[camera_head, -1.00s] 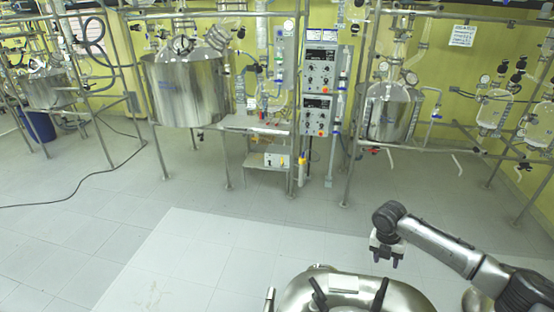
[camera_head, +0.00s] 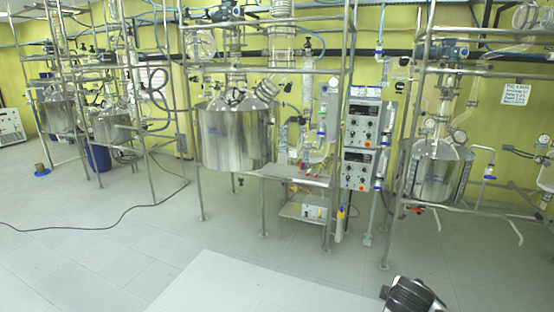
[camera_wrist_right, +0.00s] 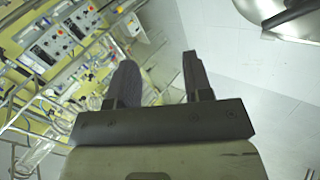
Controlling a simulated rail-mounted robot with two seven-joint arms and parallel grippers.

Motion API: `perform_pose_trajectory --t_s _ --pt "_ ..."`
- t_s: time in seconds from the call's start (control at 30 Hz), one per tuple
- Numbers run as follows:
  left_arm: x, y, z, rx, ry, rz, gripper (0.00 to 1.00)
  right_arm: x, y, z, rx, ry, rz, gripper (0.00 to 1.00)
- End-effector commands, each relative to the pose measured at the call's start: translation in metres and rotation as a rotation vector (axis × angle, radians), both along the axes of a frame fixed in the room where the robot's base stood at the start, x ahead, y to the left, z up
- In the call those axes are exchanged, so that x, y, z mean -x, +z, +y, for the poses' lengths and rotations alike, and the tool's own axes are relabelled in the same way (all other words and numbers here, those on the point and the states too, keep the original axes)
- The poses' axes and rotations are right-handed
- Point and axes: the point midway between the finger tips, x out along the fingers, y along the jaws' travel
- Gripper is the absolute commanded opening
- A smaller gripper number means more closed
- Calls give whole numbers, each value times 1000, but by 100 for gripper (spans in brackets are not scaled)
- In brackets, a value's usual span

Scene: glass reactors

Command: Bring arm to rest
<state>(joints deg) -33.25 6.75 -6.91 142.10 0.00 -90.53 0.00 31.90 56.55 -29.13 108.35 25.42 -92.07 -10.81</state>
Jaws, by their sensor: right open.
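My right gripper (camera_wrist_right: 160,82) shows in the right wrist view with its two dark fingers apart and nothing between them. Behind the fingers are pale floor and, to the left, a tilted view of the reactor equipment. In the head view only a silver and black part of my right arm shows at the bottom right edge; its gripper cannot be made out there. My left gripper is in neither view.
A steel reactor vessel (camera_head: 233,135) stands in a pipe frame, with control boxes (camera_head: 362,122) to its right. A smaller vessel (camera_head: 436,172) stands further right. A black cable (camera_head: 95,226) lies on the floor. The near floor (camera_head: 150,245) is clear.

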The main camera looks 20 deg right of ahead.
Motion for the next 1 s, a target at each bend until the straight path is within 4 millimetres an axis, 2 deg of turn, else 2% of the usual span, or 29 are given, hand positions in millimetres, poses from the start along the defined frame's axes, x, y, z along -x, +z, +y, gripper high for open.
perform_pose_trajectory --t_s 0.03,0.1,0.2,0.3,0.47,0.6,0.8,1.0 --pt "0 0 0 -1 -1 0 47 1 0 36 -46 13 -94 46" --pt "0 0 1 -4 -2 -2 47 9 1 80 -118 19 -217 46" --pt "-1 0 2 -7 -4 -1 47 36 -6 133 -226 35 -329 46" --pt "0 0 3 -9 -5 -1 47 72 -21 169 -326 28 -370 46" --pt "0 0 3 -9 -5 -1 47 138 -60 203 -497 -60 -326 46" --pt "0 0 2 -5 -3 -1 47 191 -104 221 -609 -164 -210 46" --pt "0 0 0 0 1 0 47 253 -154 239 -678 -283 -46 46" --pt "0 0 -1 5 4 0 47 311 -187 248 -688 -348 95 46"
